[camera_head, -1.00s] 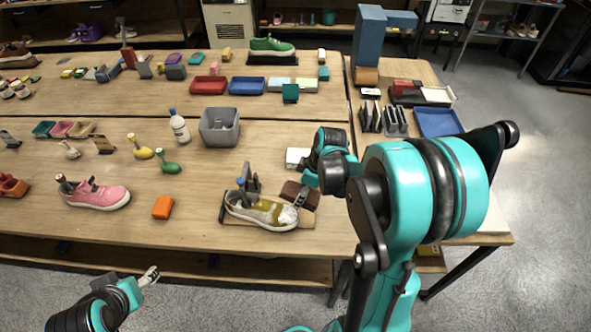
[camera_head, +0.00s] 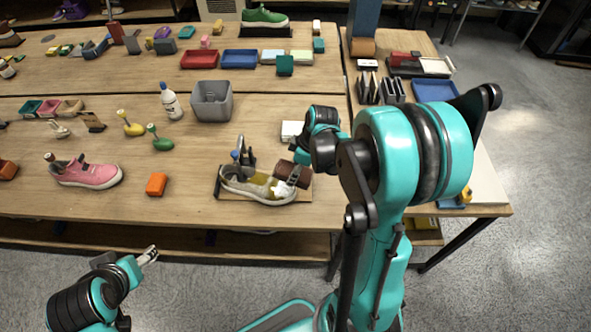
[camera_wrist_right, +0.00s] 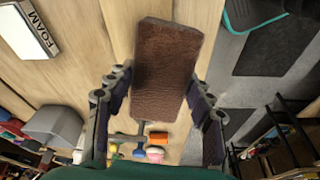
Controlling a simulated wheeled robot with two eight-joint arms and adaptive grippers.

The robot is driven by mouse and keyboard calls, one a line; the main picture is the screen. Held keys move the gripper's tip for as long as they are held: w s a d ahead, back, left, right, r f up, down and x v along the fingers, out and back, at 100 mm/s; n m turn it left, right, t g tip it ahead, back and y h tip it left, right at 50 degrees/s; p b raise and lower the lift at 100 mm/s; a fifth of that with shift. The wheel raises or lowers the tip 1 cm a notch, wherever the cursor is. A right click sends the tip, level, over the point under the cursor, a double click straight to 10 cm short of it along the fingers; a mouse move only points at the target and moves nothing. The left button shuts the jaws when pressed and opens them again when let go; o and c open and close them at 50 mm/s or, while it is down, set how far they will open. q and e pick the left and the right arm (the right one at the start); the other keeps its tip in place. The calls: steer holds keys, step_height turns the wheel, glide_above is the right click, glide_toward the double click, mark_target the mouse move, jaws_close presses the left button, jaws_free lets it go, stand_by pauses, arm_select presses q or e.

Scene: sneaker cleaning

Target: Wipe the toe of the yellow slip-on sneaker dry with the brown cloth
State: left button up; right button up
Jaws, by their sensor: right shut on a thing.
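The yellow slip-on sneaker (camera_head: 236,183), with a pale sole, stands on a wooden board (camera_head: 303,193), toe to the right. A grey upright piece rises at its heel. The toe has a whitish patch (camera_head: 283,188). My right gripper (camera_head: 300,161) is shut on the brown cloth (camera_head: 293,173), just behind and above the toe. I cannot tell whether cloth and toe touch. In the wrist view the cloth (camera_wrist_right: 168,70) spans the space between the fingers (camera_wrist_right: 160,100); the sneaker does not show there. My left gripper (camera_head: 148,256) is in front of the table, away from the sneaker; its opening is unclear.
A white foam box (camera_head: 291,130) is behind the cloth. An orange block (camera_head: 156,184) and a pink sneaker (camera_head: 88,174) stand to the left. A grey bin (camera_head: 211,101), a white bottle (camera_head: 171,102) and brushes (camera_head: 161,140) are farther back. Table space in front of the board is clear.

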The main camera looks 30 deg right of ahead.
steer(key=s+a+f+b, duration=0.1)
steer(key=a+f+b, duration=0.2)
steer(key=f+b, duration=0.1)
steer(key=shift+s+a+f, duration=0.3)
steer(key=shift+a+f, duration=0.05)
steer(key=shift+f, duration=0.2)
steer(key=shift+b+x, duration=1.1)
steer(key=shift+x, duration=0.05)
steer(key=shift+d, duration=0.1)
stand_by(0.3)
steer(key=shift+w+d+r, duration=0.1)
steer(key=shift+w+d, duration=0.3)
steer(key=shift+w+d+r+b, duration=0.1)
steer(key=shift+w+d+b, duration=0.3)
steer(key=shift+w+d, duration=1.95)
